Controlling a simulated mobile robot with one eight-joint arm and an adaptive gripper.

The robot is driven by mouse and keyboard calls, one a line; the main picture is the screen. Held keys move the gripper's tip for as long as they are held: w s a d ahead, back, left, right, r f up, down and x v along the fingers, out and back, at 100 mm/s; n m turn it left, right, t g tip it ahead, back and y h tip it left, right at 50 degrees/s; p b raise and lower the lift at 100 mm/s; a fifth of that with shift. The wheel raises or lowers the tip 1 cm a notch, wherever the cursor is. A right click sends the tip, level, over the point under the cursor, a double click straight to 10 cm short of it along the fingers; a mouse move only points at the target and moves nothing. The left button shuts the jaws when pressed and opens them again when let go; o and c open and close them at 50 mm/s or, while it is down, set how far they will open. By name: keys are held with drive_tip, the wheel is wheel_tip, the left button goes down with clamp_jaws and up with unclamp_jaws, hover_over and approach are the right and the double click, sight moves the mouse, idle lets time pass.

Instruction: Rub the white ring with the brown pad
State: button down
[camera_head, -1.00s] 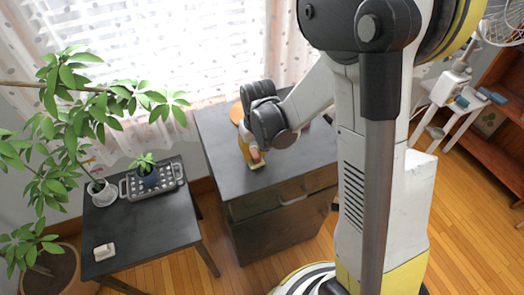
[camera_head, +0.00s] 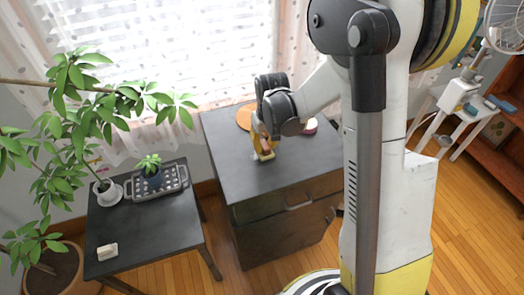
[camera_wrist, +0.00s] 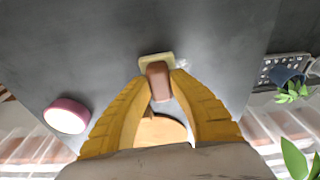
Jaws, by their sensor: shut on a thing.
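My gripper (camera_head: 262,143) is over the dark cabinet top (camera_head: 225,165), its yellow fingers shut on a brown block (camera_wrist: 157,80) with a pale yellow-green pad at its far end. This appears to be the brown pad; it also shows in the head view (camera_head: 265,155). The pad is at or just above the cabinet top; I cannot tell if it touches. A faint whitish mark (camera_wrist: 183,64) shows just right of the pad in the wrist view, perhaps part of the white ring. The rest of it is hidden or too faint to make out.
A round wooden board (camera_head: 243,117) lies behind my gripper, and a pink-sided round thing with a pale top (camera_wrist: 67,115) sits on the same cabinet. A black side table (camera_head: 150,220) at left holds a tray (camera_head: 172,183), potted plants and a white block (camera_head: 107,251).

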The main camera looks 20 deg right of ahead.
drive_tip(key=shift+w+d, duration=0.35)
drive_tip(key=shift+w, duration=0.1)
drive_tip(key=shift+a, duration=0.1)
drive_tip(key=shift+s+a, duration=0.2)
drive_tip(key=shift+a, duration=1.8)
drive_tip(key=shift+d, duration=0.15)
drive_tip(key=shift+d+b, duration=0.3)
drive_tip(key=shift+d, duration=1.55)
